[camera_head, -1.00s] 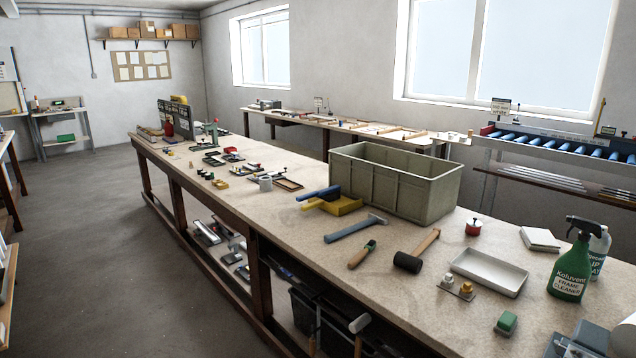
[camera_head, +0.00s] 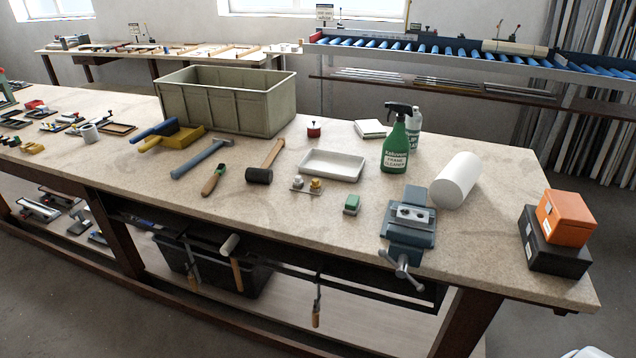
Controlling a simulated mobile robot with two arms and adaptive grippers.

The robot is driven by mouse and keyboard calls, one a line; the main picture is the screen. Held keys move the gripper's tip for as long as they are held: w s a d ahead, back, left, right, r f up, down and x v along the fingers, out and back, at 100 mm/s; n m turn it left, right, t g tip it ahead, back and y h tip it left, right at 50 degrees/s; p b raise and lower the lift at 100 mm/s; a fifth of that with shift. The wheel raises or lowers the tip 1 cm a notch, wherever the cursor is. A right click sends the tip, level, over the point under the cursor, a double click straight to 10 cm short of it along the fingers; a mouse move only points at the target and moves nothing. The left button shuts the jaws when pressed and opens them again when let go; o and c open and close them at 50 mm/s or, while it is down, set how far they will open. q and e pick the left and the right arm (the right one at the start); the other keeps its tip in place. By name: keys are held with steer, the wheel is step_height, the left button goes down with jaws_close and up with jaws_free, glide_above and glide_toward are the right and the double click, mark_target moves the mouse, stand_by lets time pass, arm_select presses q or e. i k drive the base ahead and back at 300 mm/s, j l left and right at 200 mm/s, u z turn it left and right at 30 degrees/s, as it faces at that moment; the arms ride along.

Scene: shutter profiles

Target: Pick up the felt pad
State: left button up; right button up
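I cannot tell for sure which thing is the felt pad. A flat white square stack (camera_head: 370,128) lies farther back, left of the green spray bottle (camera_head: 395,143). Neither of my grippers is in view.
On the bench (camera_head: 490,228) stand a shallow white tray (camera_head: 331,165), a grey-green crate (camera_head: 225,103), a mallet (camera_head: 262,173), a hammer (camera_head: 200,158) and a white roll (camera_head: 456,180). Orange (camera_head: 566,214) and black boxes (camera_head: 545,252) sit at the right end.

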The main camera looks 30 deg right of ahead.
mark_target(351, 207)
steer(key=z, duration=1.4)
steer(key=i+j, duration=0.05)
